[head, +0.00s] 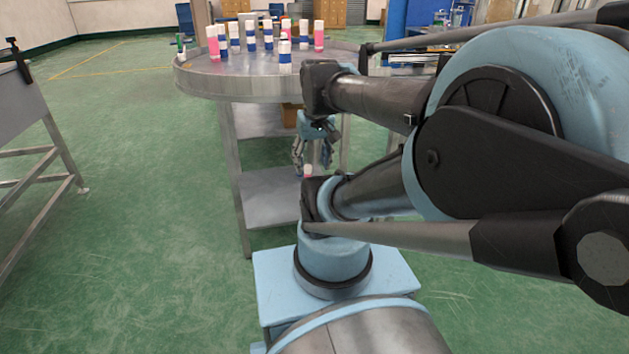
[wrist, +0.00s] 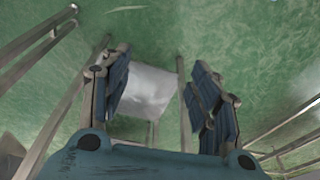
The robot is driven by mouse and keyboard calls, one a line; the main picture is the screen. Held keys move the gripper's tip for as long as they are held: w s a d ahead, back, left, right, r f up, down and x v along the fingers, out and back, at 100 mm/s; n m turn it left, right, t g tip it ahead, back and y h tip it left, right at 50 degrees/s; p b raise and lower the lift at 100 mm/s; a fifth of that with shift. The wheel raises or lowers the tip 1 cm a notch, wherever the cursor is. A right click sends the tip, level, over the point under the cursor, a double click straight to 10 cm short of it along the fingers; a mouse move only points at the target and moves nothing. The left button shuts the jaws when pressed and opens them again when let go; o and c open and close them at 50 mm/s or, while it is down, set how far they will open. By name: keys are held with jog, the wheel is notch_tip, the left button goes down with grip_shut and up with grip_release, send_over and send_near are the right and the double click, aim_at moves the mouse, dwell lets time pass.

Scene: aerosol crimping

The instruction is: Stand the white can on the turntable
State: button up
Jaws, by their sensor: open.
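The turntable (head: 215,84) is a round grey metal top in the head view, on metal legs. Several white cans with blue bands, such as one at its front (head: 285,57), stand upright on it among pink ones. I cannot tell which white can is the task's. My gripper (head: 311,166) hangs below the turntable's front edge, fingers down. In the wrist view my gripper (wrist: 158,80) is open, with nothing clearly held. A small white and pink object (head: 308,171) shows just below the fingers in the head view, partly hidden by my arm.
A metal shelf (head: 268,200) sits under the turntable. A pale flat surface (wrist: 148,88) lies beyond the fingers in the wrist view. A metal bench (head: 25,110) stands at the left. The green floor (head: 140,200) between them is clear.

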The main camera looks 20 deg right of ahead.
jog(key=shift+m, duration=0.4)
jog(key=s+f, duration=0.2)
jog(key=f, duration=0.1)
jog(key=s+f, duration=0.1)
jog(key=f, duration=0.1)
jog(key=shift+s, duration=0.15)
